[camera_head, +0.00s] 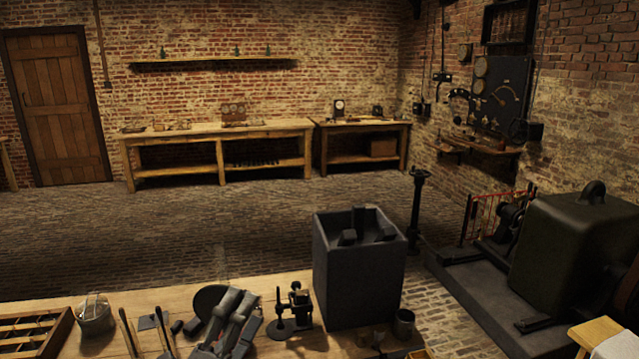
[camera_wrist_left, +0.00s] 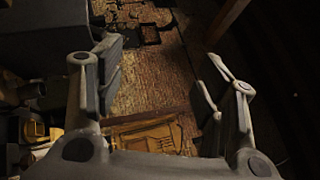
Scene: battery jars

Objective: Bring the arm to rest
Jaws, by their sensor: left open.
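My left gripper (camera_head: 240,300) shows as pale grey links low over the front workbench, left of the large dark box. In the left wrist view my left gripper (camera_wrist_left: 160,80) has its two fingers spread wide apart, with nothing between them. Brick paving shows beyond the gap. My right gripper is in neither view.
The front workbench (camera_head: 60,307) holds a glass jar (camera_head: 95,315), a compartment tray (camera_head: 30,333), a black stand (camera_head: 295,308) and a large dark open box (camera_head: 350,285). A green-black machine (camera_head: 570,260) stands right. The paved floor (camera_head: 200,240) behind is clear.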

